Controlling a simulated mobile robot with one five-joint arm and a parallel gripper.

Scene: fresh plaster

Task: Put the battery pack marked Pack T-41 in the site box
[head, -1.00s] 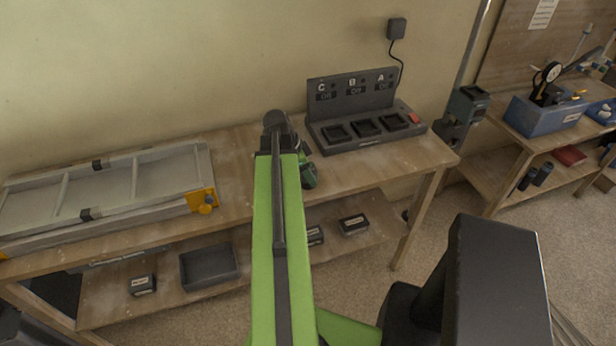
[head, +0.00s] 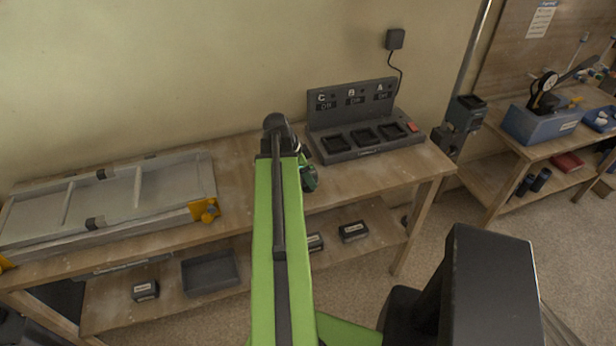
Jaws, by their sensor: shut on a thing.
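My green arm (head: 276,240) reaches up the middle of the head view to a dark joint (head: 277,125) over the bench. Three dark packs with white labels lie on the lower shelf: one at left (head: 145,290), one partly behind the arm (head: 315,243), one at right (head: 353,232). Their labels are too small to read, so I cannot tell which is Pack T-41. An open dark tray (head: 210,287) stands on that shelf. I cannot tell whether it is the site box.
A charger (head: 350,104) marked C, B, A stands on the bench with three empty-looking bays. A dark green tool (head: 309,180) sits beside my arm. A second bench at right holds a blue tool box (head: 540,130).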

